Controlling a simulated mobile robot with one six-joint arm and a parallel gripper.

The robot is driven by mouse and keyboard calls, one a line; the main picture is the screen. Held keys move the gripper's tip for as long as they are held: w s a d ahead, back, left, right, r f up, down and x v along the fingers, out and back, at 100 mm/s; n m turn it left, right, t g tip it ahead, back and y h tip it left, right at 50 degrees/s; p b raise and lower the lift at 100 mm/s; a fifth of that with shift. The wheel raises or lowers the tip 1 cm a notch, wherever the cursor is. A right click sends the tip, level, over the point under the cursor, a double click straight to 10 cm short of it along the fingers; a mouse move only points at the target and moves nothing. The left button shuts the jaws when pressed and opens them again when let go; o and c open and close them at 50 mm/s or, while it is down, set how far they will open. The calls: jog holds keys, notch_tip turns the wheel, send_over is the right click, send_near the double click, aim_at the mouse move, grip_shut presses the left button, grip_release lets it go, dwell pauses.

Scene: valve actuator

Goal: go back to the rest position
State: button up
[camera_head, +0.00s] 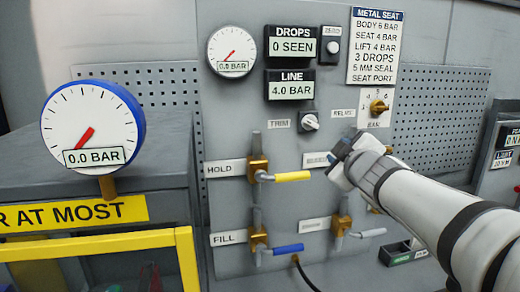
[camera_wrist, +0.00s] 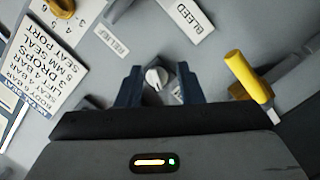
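My arm (camera_head: 425,205) reaches in from the lower right in the head view, with my gripper (camera_head: 342,158) in front of the panel. In the wrist view my gripper (camera_wrist: 158,84) has its two dark fingers spread and nothing held. The white TRIM knob (camera_wrist: 157,77) shows between the fingers there. In the head view this TRIM knob (camera_head: 311,121) stands up and left of the gripper, apart from it. The gripper and forearm hide part of the panel behind them.
The yellow HOLD valve lever (camera_head: 292,176) is close to the gripper's left; it also shows in the wrist view (camera_wrist: 248,79). Below are the blue FILL lever (camera_head: 287,249) and a grey lever (camera_head: 371,233). A brass selector (camera_head: 378,106) sits above. A large gauge (camera_head: 92,127) stands left.

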jog(key=s+d+f+m+g+h, duration=0.1)
jog(key=s+f+m+g, duration=0.35)
jog(key=f, duration=0.35)
jog(key=s+f+m+g+h, duration=0.25)
jog(key=s+f, duration=0.25)
jog(key=f, duration=0.3)
jog(key=s+a+f+m+g+y, duration=0.1)
jog(key=s+a+f+g, duration=0.1)
jog(key=s+f, duration=0.3)
jog(key=s+a+f+m+g+y, duration=0.2)
jog(key=s+f+g, duration=0.3)
jog(key=s, duration=0.4)
jog(key=shift+a, duration=0.85)
